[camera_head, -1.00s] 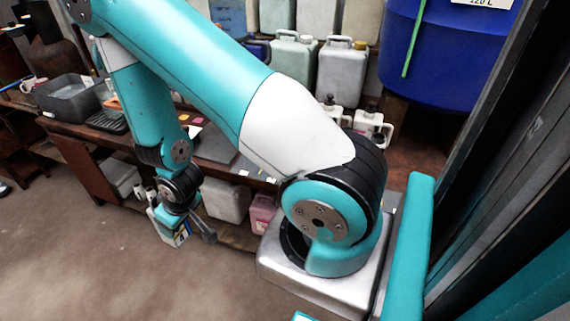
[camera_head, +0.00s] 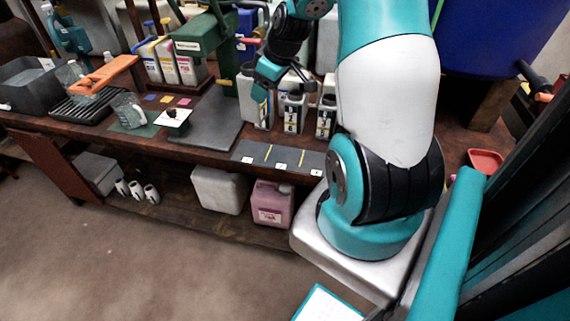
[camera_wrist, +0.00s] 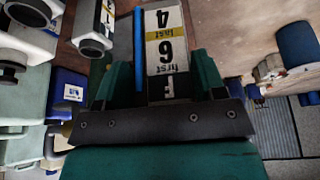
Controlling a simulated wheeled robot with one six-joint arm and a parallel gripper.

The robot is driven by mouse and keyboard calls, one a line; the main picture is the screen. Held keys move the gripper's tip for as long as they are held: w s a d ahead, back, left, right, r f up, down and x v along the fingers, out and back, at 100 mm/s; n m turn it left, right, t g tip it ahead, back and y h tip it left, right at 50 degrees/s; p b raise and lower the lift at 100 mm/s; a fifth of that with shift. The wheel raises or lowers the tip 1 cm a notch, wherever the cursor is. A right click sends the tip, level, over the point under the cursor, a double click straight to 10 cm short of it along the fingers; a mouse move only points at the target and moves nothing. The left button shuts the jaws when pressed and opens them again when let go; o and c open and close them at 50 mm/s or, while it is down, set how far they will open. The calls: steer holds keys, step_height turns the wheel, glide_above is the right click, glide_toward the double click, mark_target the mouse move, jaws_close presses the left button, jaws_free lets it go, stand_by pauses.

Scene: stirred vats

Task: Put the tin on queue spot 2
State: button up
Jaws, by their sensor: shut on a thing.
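The tin (camera_wrist: 166,22) is a white block with a black-and-yellow printed label and a blue strip along one side. In the wrist view it sits between the two green fingers of my gripper (camera_wrist: 163,80), which is shut on it. In the head view my gripper (camera_head: 270,72) is over the back of the bench, beside the pale jugs, and the tin is hard to tell from them there. The queue strip (camera_head: 290,152) is a dark band at the bench's front edge with yellow dividing lines and white number tags. The tag of the middle spot (camera_head: 281,166) shows. My gripper is behind and above this strip.
Labelled pale jugs (camera_head: 293,112) stand just behind the strip. A dark plate (camera_head: 208,122) lies left of it, and a green stand (camera_head: 200,35) rises behind. A blue drum (camera_head: 495,45) is at the back right. The visible strip looks clear.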

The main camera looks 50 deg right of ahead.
steer(key=s+d+r+n+b, duration=0.2)
steer(key=s+d+r, duration=0.3)
steer(key=s+d, duration=0.1)
step_height(320, 180, down, 20)
steer(key=shift+y, duration=0.4)
steer(key=shift+f, duration=0.1)
steer(key=o, duration=1.3)
steer(key=shift+c, duration=0.2)
